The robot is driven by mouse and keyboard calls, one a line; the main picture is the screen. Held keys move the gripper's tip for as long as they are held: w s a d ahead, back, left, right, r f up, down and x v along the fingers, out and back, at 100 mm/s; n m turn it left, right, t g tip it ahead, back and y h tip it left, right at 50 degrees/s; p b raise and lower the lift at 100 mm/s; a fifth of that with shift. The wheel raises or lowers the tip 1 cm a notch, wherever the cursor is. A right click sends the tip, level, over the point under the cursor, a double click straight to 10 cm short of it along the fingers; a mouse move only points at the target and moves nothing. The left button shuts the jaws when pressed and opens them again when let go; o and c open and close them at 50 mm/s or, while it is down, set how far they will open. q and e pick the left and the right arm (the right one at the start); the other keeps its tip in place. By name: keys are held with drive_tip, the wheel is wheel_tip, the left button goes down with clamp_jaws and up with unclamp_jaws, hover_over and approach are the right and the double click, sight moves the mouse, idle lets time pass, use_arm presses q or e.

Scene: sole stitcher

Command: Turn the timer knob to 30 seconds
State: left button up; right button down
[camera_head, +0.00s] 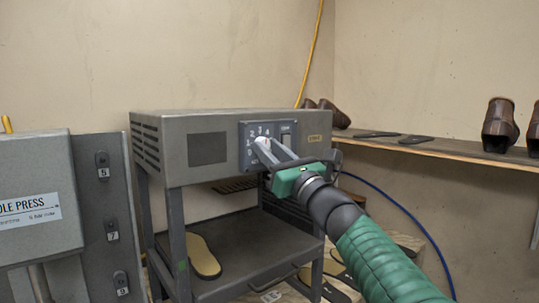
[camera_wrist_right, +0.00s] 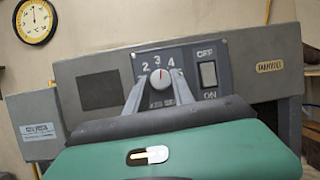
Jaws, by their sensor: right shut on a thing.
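The timer knob (camera_wrist_right: 159,79) is a round pale knob on a dark dial panel (camera_head: 247,128) on the front of a grey machine (camera_head: 180,150). In the right wrist view its red mark points up, close to the 3; a 2 and a 4 flank it. Lower dial markings are partly hidden by the fingers. My right gripper (camera_wrist_right: 158,90) has one finger on each side of the knob and is shut on it. In the head view the right gripper (camera_head: 266,147) covers much of the dial. My left gripper is not in view.
An OFF/ON rocker switch (camera_wrist_right: 208,73) sits right of the knob. A sole press (camera_head: 40,200) stands at the left. A tan sole (camera_head: 201,256) lies on the machine's lower shelf. A wooden shelf (camera_head: 440,150) with brown shoes is at the right. A blue hose (camera_head: 400,210) hangs behind my arm.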

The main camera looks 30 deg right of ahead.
drive_tip(key=n+y+b, duration=0.1)
drive_tip(key=n, duration=0.2)
drive_tip(key=shift+d+f+y, duration=0.1)
drive_tip(key=shift+d+y, duration=0.05)
drive_tip(key=shift+y, duration=0.15)
drive_tip(key=c, duration=1.4)
unclamp_jaws()
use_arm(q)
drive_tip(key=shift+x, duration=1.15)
use_arm(e)
drive_tip(key=o, duration=0.3)
drive_tip(key=shift+w, duration=0.1)
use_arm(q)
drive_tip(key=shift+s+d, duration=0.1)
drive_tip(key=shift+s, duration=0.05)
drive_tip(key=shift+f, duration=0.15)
